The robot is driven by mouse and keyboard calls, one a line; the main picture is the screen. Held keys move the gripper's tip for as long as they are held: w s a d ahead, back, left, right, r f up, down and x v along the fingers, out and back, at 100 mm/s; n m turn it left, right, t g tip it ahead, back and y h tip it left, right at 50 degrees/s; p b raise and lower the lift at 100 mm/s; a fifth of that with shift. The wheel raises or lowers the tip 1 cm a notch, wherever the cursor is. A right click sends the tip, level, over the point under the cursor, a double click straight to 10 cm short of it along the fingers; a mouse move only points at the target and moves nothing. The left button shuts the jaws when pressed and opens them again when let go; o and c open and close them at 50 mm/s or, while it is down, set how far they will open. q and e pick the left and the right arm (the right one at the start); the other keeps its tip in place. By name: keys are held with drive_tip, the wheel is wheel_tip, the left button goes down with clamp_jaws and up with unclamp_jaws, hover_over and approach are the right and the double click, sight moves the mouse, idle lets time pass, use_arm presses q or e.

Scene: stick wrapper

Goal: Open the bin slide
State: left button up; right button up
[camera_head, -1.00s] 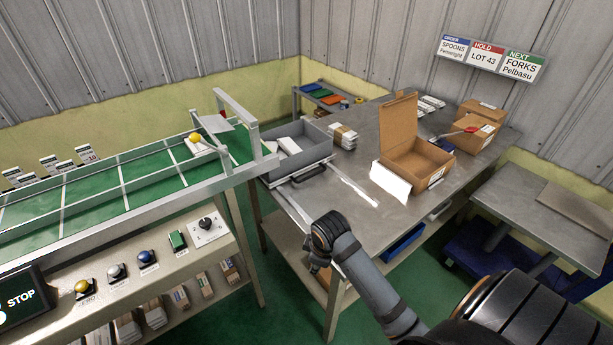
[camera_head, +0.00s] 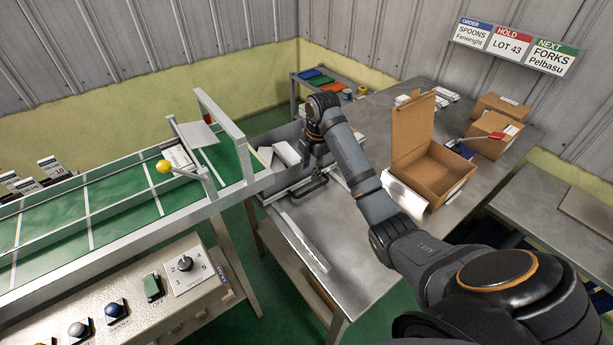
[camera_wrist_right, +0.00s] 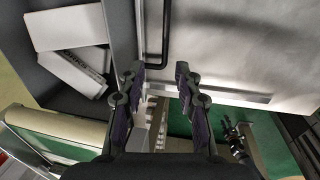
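The grey bin (camera_head: 268,186) sits on the metal table at the end of the green conveyor, with white packets (camera_head: 286,153) inside. A black bar handle (camera_head: 311,188) is on its near side. My right gripper (camera_head: 312,158) hangs over the bin close to the handle, and my arm hides part of the bin. In the right wrist view, my right gripper's fingers (camera_wrist_right: 158,72) are apart, with the handle (camera_wrist_right: 165,35) lying ahead between their tips. I cannot tell whether they touch it. The bin's wall (camera_wrist_right: 123,30) and packets (camera_wrist_right: 70,30) show at left. My left gripper is not in view.
Slide rails (camera_head: 300,242) run along the table's front left. An open cardboard box (camera_head: 437,168) stands right of my arm, with closed boxes (camera_head: 492,133) behind it. The conveyor frame (camera_head: 222,128) rises left of the bin. The table's front middle (camera_head: 345,240) is bare.

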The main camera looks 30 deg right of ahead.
drive_tip(key=s+a, duration=0.2)
hover_over(306, 192)
drive_tip(key=s, duration=0.1)
wheel_tip(306, 192, down, 6)
drive_tip(key=shift+r, duration=0.1)
drive_tip(key=f, duration=0.3)
drive_tip(key=shift+w, duration=0.25)
drive_tip(key=shift+f, duration=0.2)
drive_tip(key=shift+w+f, duration=0.1)
drive_tip(key=shift+c, duration=0.3)
clamp_jaws()
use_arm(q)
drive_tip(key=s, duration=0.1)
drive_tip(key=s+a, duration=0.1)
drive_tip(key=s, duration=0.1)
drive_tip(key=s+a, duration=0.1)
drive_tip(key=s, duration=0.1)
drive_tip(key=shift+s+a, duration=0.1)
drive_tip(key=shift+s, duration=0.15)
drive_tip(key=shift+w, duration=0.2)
